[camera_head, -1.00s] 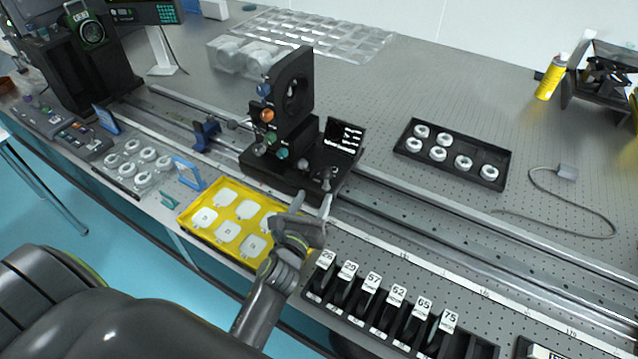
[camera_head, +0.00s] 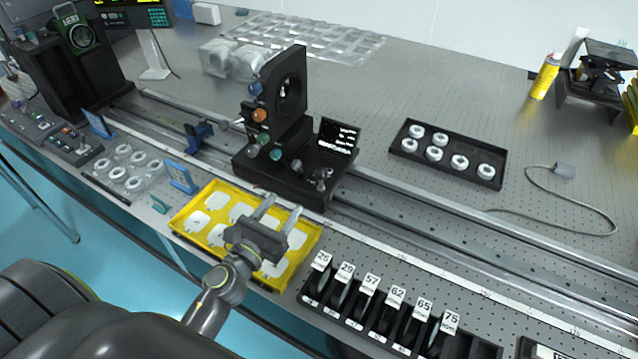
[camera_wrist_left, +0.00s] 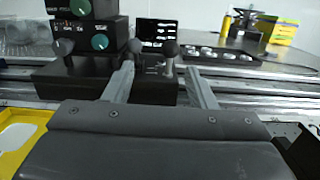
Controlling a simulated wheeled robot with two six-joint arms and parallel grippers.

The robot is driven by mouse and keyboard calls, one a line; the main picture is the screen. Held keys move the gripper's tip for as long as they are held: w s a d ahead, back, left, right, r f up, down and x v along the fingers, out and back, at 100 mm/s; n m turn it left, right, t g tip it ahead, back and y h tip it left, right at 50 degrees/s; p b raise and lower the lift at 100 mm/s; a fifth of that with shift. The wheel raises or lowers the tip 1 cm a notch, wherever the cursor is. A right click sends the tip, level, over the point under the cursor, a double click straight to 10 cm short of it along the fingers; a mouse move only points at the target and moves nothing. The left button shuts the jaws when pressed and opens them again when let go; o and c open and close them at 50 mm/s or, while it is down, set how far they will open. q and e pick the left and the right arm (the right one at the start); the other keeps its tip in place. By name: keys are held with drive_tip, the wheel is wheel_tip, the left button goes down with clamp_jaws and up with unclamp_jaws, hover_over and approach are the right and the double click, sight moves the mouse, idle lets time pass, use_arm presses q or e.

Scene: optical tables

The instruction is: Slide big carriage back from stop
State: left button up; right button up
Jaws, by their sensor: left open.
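The big carriage (camera_head: 290,179) is a black block on the rail (camera_head: 400,215), with a tall black ring-shaped mount, coloured knobs and a small dark display on it. A small blue stop (camera_head: 197,135) sits on the rail to its left, with a gap between them. My left gripper (camera_head: 280,208) is open and empty, in front of the carriage over the yellow tray. In the left wrist view the carriage (camera_wrist_left: 80,80) is ahead, and two ball-topped levers (camera_wrist_left: 152,65) on it show between the fingers. My right gripper is not in view.
The yellow tray (camera_head: 180,218) with white pieces lies under my left gripper. A black rack (camera_head: 385,325) of numbered holders stands along the front edge. A black tray (camera_head: 480,150) of white rings lies behind the rail. The rail right of the carriage is clear.

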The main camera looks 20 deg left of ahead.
sight(317, 178)
use_arm(q)
drive_tip(key=w+d+m+h, duration=0.1)
drive_tip(key=w, duration=0.3)
drive_tip(key=w+d+m+g+h+p, duration=0.1)
drive_tip(key=w+m, duration=0.1)
drive_tip(key=w, duration=0.2)
drive_tip(key=w+m+h+p, duration=0.1)
drive_tip(key=w, duration=0.4)
drive_tip(key=shift+w+d+f+g+h, duration=0.1)
drive_tip(key=shift+d+f+g+h, duration=0.2)
drive_tip(key=shift+d+f, duration=0.1)
drive_tip(key=shift+w+d, duration=0.15)
drive_tip(key=shift+w, duration=0.5)
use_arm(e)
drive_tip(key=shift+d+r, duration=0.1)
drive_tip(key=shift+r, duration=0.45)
use_arm(q)
clamp_jaws()
drive_tip(key=d+p, duration=0.1)
drive_tip(key=d, duration=0.3)
drive_tip(key=shift+s+d, duration=0.15)
drive_tip(key=shift+s, duration=0.05)
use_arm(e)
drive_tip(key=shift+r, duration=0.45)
